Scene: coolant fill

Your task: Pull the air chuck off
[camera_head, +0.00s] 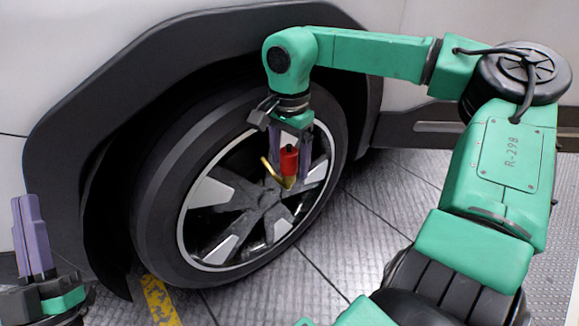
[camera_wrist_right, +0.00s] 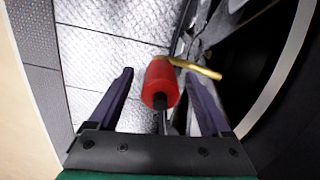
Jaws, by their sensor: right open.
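The air chuck (camera_head: 289,159) has a red body and a brass tube, and sits in front of the wheel (camera_head: 240,190). In the right wrist view the red air chuck (camera_wrist_right: 160,84) lies between my right fingers, with a gap on each side. Its brass tube (camera_wrist_right: 197,69) points to the right, and its far end is by the wheel. I cannot make out the valve. My right gripper (camera_head: 290,172) is open around the chuck; both fingers also show in the right wrist view (camera_wrist_right: 163,88). My left gripper (camera_head: 30,205) is at the lower left, away from the wheel, its purple fingers upright.
The car's pale body and dark wheel arch (camera_head: 75,115) surround the tyre closely. The grey tiled floor (camera_head: 345,245) is open to the right of the wheel. A yellow floor marking (camera_head: 158,298) lies at the bottom, below the tyre.

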